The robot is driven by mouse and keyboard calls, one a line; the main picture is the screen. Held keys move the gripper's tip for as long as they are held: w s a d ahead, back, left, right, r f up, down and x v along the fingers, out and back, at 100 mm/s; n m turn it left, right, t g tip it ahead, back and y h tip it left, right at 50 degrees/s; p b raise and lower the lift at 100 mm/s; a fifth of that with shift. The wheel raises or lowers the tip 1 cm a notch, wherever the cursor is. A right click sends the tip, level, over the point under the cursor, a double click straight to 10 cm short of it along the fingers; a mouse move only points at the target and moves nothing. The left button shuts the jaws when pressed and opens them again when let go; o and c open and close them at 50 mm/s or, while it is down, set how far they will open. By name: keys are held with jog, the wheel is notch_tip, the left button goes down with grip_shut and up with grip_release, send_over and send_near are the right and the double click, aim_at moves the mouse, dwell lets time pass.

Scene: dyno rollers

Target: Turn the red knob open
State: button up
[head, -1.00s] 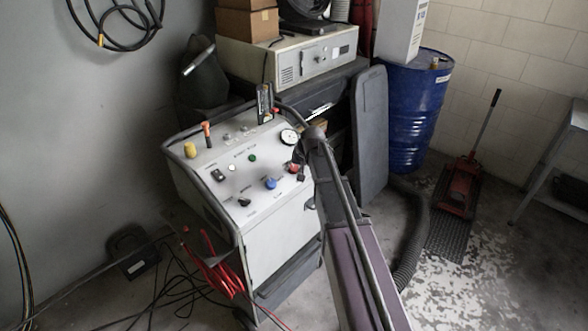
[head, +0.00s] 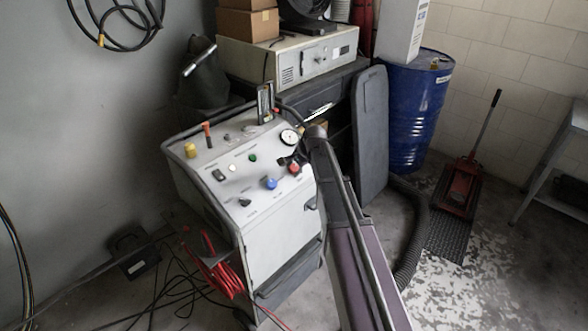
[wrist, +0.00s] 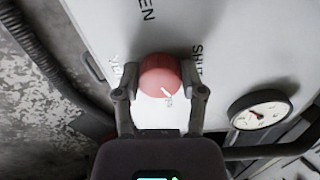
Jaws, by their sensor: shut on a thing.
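The red knob (wrist: 160,75) is in the middle of the wrist view, on a white panel (wrist: 90,25). My gripper (wrist: 161,88) is shut on it, one finger at each side. A white mark on the knob's near face points down and slightly right in that view. Letters "EN" show above the knob and "SHUT" to its right; other lettering is partly covered. In the head view the red knob (head: 294,169) is small, at the right of the console's sloping top. My gripper (head: 290,161) is a dark shape beside it, partly hidden by my arm.
A pressure gauge (head: 289,137) sits behind the knob; it also shows in the wrist view (wrist: 260,110). A blue knob (head: 270,183), a black knob (head: 245,202) and a green button (head: 253,158) share the panel. A blue drum (head: 411,115) stands to the right.

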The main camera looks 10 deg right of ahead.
jog(key=m, duration=0.5)
dwell(0.4)
jog(key=o, duration=1.1)
jog(key=shift+o, duration=0.2)
jog(key=shift+n, duration=0.3)
